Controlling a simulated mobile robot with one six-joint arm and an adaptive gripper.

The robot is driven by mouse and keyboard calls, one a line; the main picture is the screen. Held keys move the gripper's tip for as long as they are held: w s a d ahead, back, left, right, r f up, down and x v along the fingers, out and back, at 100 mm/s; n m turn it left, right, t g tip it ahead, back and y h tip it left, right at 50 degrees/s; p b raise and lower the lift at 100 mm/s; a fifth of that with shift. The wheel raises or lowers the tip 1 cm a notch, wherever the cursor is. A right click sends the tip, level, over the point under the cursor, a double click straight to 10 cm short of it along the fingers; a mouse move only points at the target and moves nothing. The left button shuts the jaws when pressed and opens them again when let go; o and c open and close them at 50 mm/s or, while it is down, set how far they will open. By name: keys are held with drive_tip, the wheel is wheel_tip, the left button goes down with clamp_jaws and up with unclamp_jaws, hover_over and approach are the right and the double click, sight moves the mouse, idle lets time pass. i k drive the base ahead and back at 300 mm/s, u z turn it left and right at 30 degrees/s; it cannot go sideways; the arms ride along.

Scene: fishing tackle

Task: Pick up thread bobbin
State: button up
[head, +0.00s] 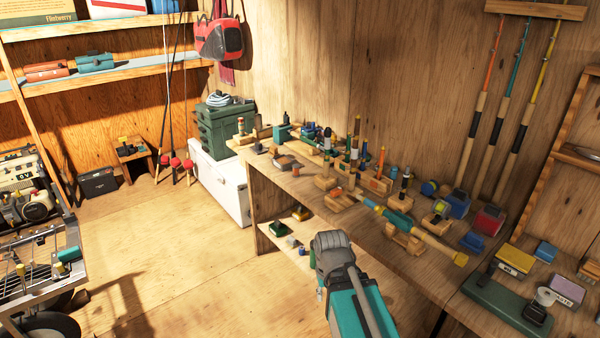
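I cannot single out the thread bobbin with certainty. A small white spool-like roll (546,297) stands near the green base (497,301) at the right of the bench. Several small upright spool-like and handled pieces stand in wooden holders (374,184) in the middle of the workbench, too small to tell apart. My arm rises from the bottom centre. Its grey end with my gripper (331,246) is in front of the bench's near edge, apart from the items on top. The fingers cannot be made out, and I see nothing held.
The wooden workbench (420,268) is crowded with reels, small boxes and holders. Fishing rods (512,110) lean on the back wall. A white chest (218,185) stands left of the bench, and a wheeled cart (40,270) is at far left. The floor (180,260) between is clear.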

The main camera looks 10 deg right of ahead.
sight(295, 167)
drive_tip(key=u, duration=0.35)
drive_tip(key=i, duration=1.6)
drive_tip(key=z, duration=0.6)
